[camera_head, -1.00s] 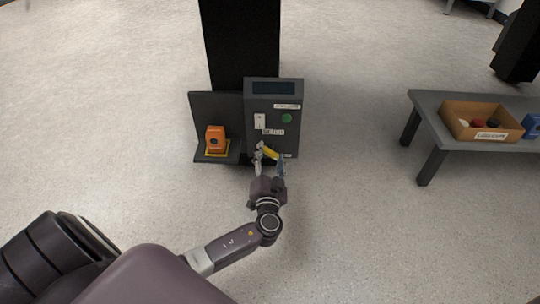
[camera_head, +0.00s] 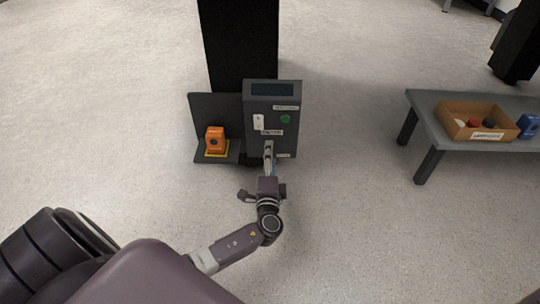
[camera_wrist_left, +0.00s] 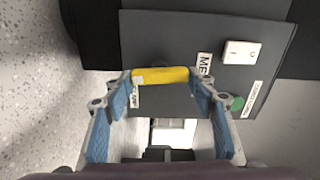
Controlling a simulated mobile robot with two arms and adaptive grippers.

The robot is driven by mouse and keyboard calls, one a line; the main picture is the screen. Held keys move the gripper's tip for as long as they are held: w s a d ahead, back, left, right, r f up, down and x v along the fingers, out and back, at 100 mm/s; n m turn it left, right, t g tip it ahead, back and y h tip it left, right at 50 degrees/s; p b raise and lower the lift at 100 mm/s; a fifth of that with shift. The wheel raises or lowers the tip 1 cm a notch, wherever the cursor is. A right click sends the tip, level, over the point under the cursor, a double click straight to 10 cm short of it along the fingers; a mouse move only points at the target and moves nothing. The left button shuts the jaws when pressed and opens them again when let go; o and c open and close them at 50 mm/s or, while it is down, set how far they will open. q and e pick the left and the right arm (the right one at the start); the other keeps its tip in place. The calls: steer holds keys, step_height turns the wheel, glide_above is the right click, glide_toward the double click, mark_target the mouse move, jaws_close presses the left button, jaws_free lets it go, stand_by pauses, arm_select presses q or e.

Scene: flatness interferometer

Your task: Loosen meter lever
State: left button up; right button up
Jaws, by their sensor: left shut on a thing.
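The yellow meter lever (camera_wrist_left: 165,76) is on the front of the dark grey meter box (camera_head: 256,109). It lies between the two blue-padded fingertips of my left gripper (camera_wrist_left: 162,82), which is shut on it, one finger at each end. The wrist view is rolled, so the lever's length runs along the box's upright direction. In the head view my left gripper (camera_head: 268,152) is at the lower front of the box, seen nearly edge-on, and hides the lever. My right gripper is not in view.
The box face has a white switch (camera_head: 258,122), a green button (camera_head: 285,119) and labels; a dark screen (camera_head: 272,89) is on top. An orange device (camera_head: 215,139) sits on the ledge to its left. A bench (camera_head: 428,118) at right holds a bin (camera_head: 455,127) and a blue object (camera_head: 528,126).

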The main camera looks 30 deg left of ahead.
arm_select(q)
steer(key=shift+m, duration=0.4)
steer(key=o, duration=1.2)
steer(key=shift+c, duration=0.2)
steer(key=shift+s+d+f, duration=0.1)
steer(key=v, duration=0.7)
steer(key=shift+s, duration=0.2)
